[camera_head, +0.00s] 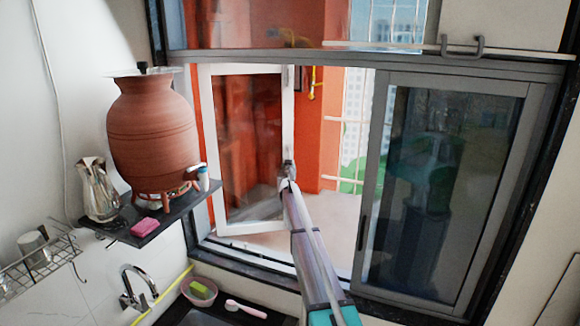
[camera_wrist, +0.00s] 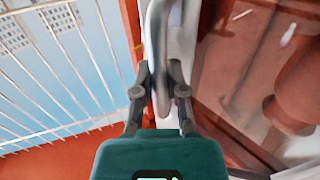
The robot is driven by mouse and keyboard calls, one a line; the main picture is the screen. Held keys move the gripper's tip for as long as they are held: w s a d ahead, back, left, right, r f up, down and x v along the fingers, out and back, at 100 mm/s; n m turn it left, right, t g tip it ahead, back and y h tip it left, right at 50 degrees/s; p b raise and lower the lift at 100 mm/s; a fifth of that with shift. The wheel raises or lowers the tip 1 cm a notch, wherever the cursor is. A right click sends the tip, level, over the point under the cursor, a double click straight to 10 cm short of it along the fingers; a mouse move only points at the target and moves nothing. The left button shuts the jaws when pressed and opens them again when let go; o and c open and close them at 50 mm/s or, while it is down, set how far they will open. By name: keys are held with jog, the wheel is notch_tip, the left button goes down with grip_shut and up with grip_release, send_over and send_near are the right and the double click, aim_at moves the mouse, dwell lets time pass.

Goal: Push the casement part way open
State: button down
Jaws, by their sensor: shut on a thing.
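The white-framed casement (camera_head: 206,130) stands in the left window opening, swung outward from its left side, with a clear gap to its right. In the wrist view its white stile (camera_wrist: 185,42) runs beside its grey handle (camera_wrist: 158,45). My gripper (camera_head: 287,172) is at the casement's free right edge. In the wrist view my gripper (camera_wrist: 160,76) has its two fingers closed on either side of the handle. In the head view the arm hides part of the lower right corner, and the handle is too small there to make out the grip.
A clay waterpot (camera_head: 150,125) stands on a dark shelf (camera_head: 125,236) left of the window, with a steel jug (camera_head: 98,190) and pink sponge (camera_head: 145,227). A grey-framed sliding pane (camera_head: 445,190) is on the right. Outside bars (camera_wrist: 55,85) stand beyond the opening. A tap (camera_head: 135,290) is below.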

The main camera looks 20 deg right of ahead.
jog(key=c, duration=0.7)
grip_release()
jog(key=shift+o, duration=0.2)
jog(key=shift+s, duration=0.15)
jog(key=v, duration=1.1)
jog(key=shift+s+a, duration=0.15)
jog(key=shift+s, duration=0.15)
